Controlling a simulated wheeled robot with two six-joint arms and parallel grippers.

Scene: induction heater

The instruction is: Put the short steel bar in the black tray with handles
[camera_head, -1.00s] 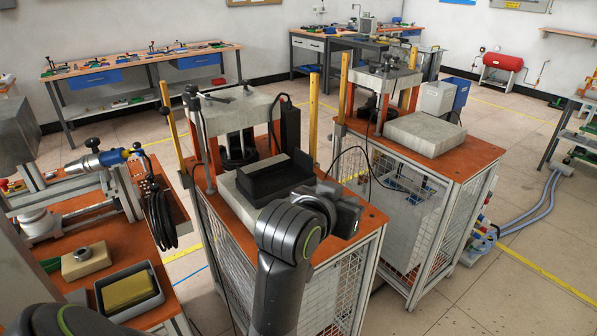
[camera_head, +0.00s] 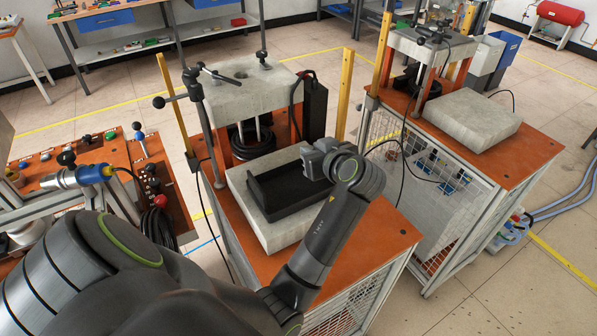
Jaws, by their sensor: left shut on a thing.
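The black tray (camera_head: 268,205) lies on a pale stone-like block on the orange top of the middle machine. My left gripper (camera_head: 312,163) is over the tray's right end. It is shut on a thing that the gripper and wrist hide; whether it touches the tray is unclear. I cannot make out the short steel bar anywhere. My right gripper is out of view.
The pale block (camera_head: 262,232) sticks out around the tray. Behind it stands the press with a thick top plate (camera_head: 240,95) and yellow posts. A second similar machine (camera_head: 460,125) is at the right. A cluttered orange bench (camera_head: 95,165) is at the left.

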